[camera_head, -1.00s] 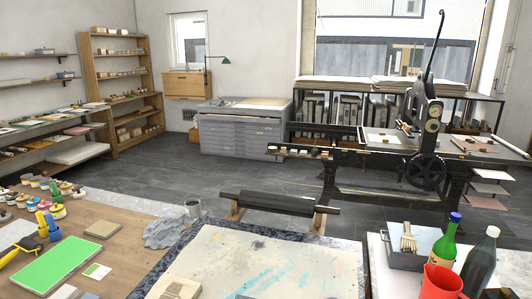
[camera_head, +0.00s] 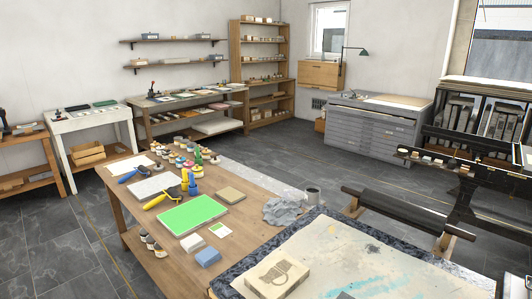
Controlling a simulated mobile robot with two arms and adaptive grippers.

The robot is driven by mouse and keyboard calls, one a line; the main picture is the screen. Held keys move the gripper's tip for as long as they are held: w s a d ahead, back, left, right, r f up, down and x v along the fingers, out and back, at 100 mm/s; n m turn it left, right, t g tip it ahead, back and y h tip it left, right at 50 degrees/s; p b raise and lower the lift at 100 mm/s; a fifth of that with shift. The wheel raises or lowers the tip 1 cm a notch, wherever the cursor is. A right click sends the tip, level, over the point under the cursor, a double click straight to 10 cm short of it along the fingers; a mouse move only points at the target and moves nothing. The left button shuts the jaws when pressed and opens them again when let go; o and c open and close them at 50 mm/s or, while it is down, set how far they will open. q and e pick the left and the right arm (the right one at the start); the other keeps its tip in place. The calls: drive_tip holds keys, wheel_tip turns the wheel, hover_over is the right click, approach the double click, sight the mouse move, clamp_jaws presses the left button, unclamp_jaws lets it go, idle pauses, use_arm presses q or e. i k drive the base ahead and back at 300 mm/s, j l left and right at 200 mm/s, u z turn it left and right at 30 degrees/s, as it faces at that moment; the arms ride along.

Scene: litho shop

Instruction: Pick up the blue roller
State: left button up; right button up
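A roller with a blue handle (camera_head: 131,174) lies on the wooden table, near its far left edge, beside white sheets. A yellow-handled roller (camera_head: 158,199) lies nearer to me on the same wooden table (camera_head: 137,216). A blue upright tool (camera_head: 193,188) and a yellow one (camera_head: 184,178) stand close together to the right of the rollers. Neither of my grippers is in view.
A bright green slab (camera_head: 193,214), a blue block (camera_head: 208,257) and several ink jars (camera_head: 181,161) are on the table. Grey floor (camera_head: 60,243) is free to the left.

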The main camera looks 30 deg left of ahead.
sight(124, 178)
drive_tip(key=u, duration=1.8)
